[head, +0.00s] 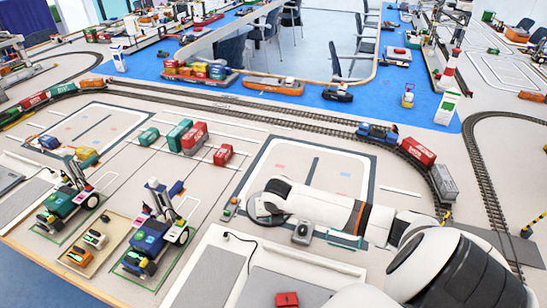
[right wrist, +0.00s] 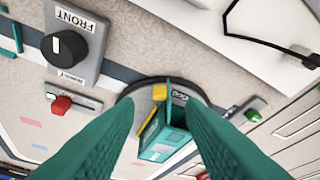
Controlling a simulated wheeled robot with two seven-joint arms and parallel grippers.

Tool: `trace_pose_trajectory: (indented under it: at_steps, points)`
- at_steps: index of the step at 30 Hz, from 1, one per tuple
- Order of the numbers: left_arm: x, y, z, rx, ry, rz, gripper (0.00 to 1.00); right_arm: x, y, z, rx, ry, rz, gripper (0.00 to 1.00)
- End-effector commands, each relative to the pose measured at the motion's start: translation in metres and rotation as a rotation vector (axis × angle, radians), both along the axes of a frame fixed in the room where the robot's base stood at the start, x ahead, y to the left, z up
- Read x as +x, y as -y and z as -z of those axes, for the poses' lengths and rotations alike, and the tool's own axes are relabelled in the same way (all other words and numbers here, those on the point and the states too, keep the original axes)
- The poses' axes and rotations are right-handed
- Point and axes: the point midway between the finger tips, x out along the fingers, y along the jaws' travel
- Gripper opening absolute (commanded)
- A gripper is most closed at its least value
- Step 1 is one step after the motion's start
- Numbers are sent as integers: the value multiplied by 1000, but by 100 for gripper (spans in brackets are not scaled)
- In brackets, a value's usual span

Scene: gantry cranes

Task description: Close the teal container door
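I cannot tell how far the door stands open. My right gripper (right wrist: 163,99) is open, its two teal fingers apart on either side of the container's view, with nothing clearly held. In the head view my right arm reaches in from the right and hides most of the plate and the container. My left gripper is not in view.
A grey box with a black knob (right wrist: 66,47) marked FRONT stands by the plate. Two model vehicles (head: 66,202) (head: 150,240), stacked containers (head: 195,137) and curved rail tracks (head: 480,170) surround the area.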

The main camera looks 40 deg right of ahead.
Motion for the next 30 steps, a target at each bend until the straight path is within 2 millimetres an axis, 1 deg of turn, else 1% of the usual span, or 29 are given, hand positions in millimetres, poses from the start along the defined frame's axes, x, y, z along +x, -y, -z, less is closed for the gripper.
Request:
trace_pose_trajectory:
  at_steps: [1, 3, 7, 12, 19, 20, 21, 26, 30]
  points:
    - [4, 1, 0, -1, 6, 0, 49, 3, 2, 10, 2, -2, 3, 36]
    - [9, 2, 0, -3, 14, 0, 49, 6, 4, 20, 1, -1, 1, 36]
    - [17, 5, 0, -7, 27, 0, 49, 11, 8, 32, 0, 0, 1, 36]
    - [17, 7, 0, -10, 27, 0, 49, 13, 9, 39, -1, 2, -1, 36]
    - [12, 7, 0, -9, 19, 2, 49, 13, 10, 39, -1, 1, -1, 36]
    - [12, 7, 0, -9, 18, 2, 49, 13, 10, 39, -1, 1, -1, 33]
    - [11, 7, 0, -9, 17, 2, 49, 13, 10, 39, -1, 1, -1, 27]
    - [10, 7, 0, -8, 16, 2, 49, 13, 10, 39, -1, 1, -1, 0]
    - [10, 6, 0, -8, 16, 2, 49, 13, 10, 39, -1, 0, 0, 0]
